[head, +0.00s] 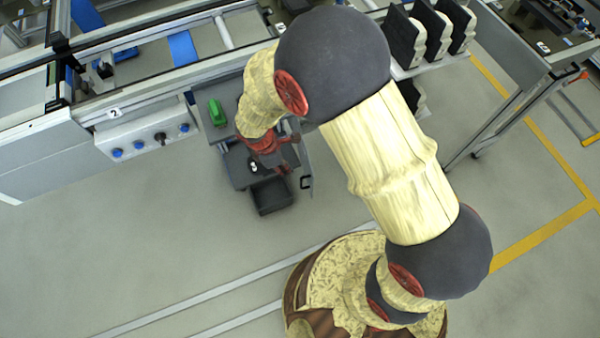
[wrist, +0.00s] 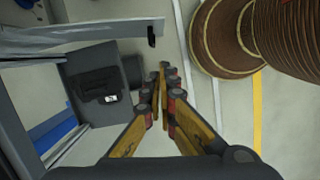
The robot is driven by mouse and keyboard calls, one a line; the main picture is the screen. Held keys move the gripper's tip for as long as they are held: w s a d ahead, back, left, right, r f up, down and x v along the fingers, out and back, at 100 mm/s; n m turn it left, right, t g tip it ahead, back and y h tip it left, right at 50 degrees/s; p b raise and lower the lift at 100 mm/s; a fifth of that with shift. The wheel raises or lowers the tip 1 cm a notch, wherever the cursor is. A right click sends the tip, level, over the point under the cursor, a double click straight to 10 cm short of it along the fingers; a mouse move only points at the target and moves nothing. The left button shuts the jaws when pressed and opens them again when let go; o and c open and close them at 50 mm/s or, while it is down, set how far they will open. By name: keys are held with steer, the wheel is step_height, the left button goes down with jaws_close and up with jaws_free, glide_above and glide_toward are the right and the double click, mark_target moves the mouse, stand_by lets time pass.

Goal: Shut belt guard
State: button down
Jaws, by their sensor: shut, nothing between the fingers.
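The belt guard seems to be the thin grey panel (head: 306,160) with a small black handle; in the head view it stands out from the machine, swung open, just right of my gripper (head: 288,158). In the wrist view the panel (wrist: 85,38) runs edge-on across the upper left, with its dark handle at its right end. My gripper (wrist: 164,75) is shut and empty, its fingertips below and slightly right of that handle, apart from it in the picture. My arm hides part of the guard and its hinge side in the head view.
A grey shelf with a green object (head: 217,112) and a black bin (head: 271,195) lie beside the guard. A control box (head: 150,140) with blue buttons is on the conveyor's front. A rack with black-and-white items (head: 437,35) stands upper right. Floor in front is clear.

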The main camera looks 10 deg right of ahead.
steer(key=d+f+b, duration=0.4)
steer(key=d+f, duration=0.2)
steer(key=f, duration=0.3)
steer(key=shift+w+d+b, duration=0.15)
steer(key=shift+w+b, duration=0.2)
steer(key=shift+b, duration=0.05)
steer(key=shift+d+f, duration=0.1)
